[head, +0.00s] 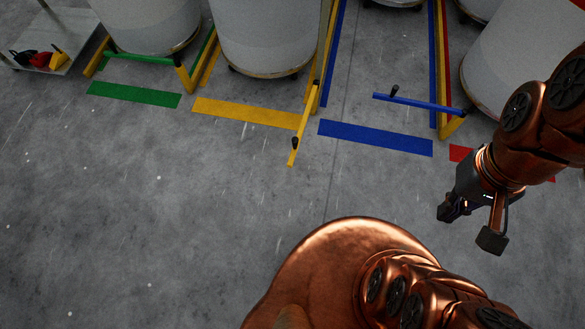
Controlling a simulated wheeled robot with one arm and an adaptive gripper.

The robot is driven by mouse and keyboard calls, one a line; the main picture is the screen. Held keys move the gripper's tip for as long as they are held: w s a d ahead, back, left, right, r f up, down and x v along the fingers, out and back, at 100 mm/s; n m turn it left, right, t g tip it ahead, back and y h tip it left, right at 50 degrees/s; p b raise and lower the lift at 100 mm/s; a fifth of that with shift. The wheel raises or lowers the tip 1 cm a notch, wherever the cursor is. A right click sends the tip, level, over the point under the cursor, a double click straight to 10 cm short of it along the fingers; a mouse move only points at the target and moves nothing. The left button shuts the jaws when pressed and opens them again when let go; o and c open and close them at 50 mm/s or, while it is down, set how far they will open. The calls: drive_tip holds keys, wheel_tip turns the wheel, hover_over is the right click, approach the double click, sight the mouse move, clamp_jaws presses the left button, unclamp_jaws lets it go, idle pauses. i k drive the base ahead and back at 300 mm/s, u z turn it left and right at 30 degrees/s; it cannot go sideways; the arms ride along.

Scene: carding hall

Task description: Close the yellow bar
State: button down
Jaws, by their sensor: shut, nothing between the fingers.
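The yellow bar (303,123) is swung outward from the yellow side rail of its bay. It points toward me over the floor, past the right end of the yellow floor strip (245,113), and does not cross the bay front. A dark knob (295,143) stands near its free end. A large pale drum (268,32) stands in that bay. My gripper (448,211) is at the right of the view, shut and empty, well to the right of the yellow bar and apart from it.
A grey cart (70,53) with small coloured items stands at the far left. The concrete floor (150,210) before the bays is clear.

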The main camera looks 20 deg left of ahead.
sight(295, 140)
drive_tip(key=k, duration=0.4)
drive_tip(key=u, duration=1.55)
drive_tip(key=i, duration=0.5)
drive_tip(key=u, duration=0.05)
